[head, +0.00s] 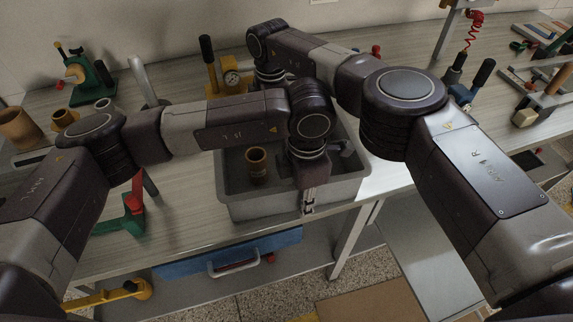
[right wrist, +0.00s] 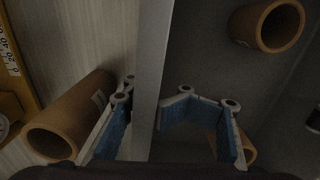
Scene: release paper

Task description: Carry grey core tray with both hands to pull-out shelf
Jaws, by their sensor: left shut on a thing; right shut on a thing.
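The grey core tray (head: 240,208) sits at the front edge of the workbench, looking level. A brown core (head: 257,166) stands inside it; cores also show in the right wrist view (right wrist: 267,25). My left gripper (head: 309,207) is shut on the tray's near wall. My right gripper is hidden in the head view behind my left arm, at the far side. In the right wrist view my right gripper (right wrist: 148,105) has its blue-padded fingers on both sides of the tray wall (right wrist: 152,60). A pale grey panel (head: 425,255), perhaps the pull-out shelf, is low at the right.
A brown core (right wrist: 70,115) lies outside the tray, close to my right gripper. A yellow gauge tool (head: 231,80) stands behind the tray. A green and red tool (head: 128,212) is left of it.

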